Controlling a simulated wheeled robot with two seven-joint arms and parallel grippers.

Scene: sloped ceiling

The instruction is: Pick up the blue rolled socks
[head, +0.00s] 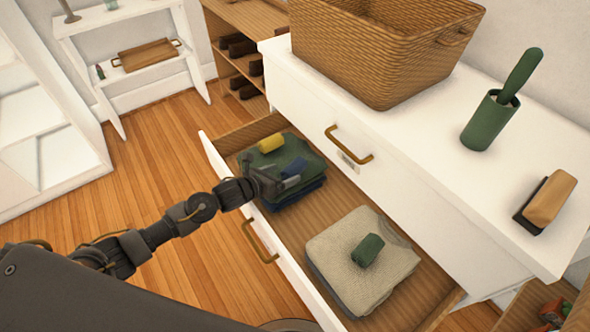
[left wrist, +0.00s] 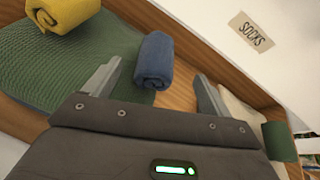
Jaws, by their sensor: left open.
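The blue rolled socks (left wrist: 153,62) lie at the edge of a folded green cloth (left wrist: 60,75) in an open drawer. In the left wrist view they are ahead of my left gripper (left wrist: 158,88), between the lines of its two open fingers and closer to the left finger. In the head view the blue roll (head: 292,170) shows partly behind my left gripper (head: 283,184), which reaches over the drawer from the left. The gripper holds nothing. I cannot tell whether a finger touches the socks. My right gripper is not in view.
Yellow rolled socks (head: 271,143) lie on the same green stack. A grey folded stack (head: 335,250) with green rolled socks (head: 367,250) is at the drawer's near end. The white drawer front (head: 222,170) and dresser top (head: 400,130) flank the drawer. A wicker basket (head: 370,50) stands on top.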

